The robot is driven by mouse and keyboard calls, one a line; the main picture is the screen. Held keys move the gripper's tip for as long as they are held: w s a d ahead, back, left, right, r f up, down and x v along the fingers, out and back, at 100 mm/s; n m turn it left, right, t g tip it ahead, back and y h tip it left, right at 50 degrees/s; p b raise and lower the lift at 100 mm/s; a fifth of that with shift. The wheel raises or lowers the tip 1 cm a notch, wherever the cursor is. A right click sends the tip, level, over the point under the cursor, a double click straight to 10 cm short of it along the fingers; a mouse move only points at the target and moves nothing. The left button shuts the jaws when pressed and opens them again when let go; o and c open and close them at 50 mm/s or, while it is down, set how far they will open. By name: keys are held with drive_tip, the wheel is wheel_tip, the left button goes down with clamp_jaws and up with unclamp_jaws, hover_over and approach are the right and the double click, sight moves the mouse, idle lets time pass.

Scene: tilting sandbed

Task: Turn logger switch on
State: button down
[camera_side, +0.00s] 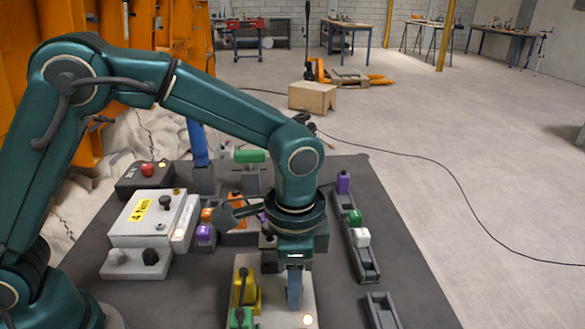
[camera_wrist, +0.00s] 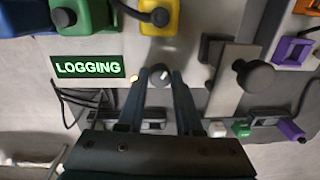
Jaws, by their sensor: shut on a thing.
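The logger switch (camera_wrist: 160,75) is a dark round knob with a pale pointer mark, seen in the wrist view between my fingertips. My gripper (camera_wrist: 160,82) is shut on it; it also shows in the side view (camera_side: 295,300), pointing down at a pale panel (camera_side: 272,318). The arm hides the knob in the side view. A sign (camera_wrist: 88,67) to the left of the knob reads "LOGGING" in lit green letters. A small lamp (camera_wrist: 134,78) beside the knob glows yellowish; a lit lamp (camera_side: 307,320) also shows on the panel in the side view.
Yellow (camera_side: 245,288) and green (camera_side: 240,318) blocks stand just left of my gripper. A rail with purple, green and white blocks (camera_side: 362,237) lies to the right. A white box (camera_side: 150,217) with yellow label stands left. A black knob (camera_wrist: 252,75) rises right of the switch.

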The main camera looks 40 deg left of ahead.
idle(0.3)
drive_tip(key=c, duration=0.6)
unclamp_jaws()
drive_tip(key=shift+s+r, duration=0.1)
drive_tip(key=shift+r, duration=2.55)
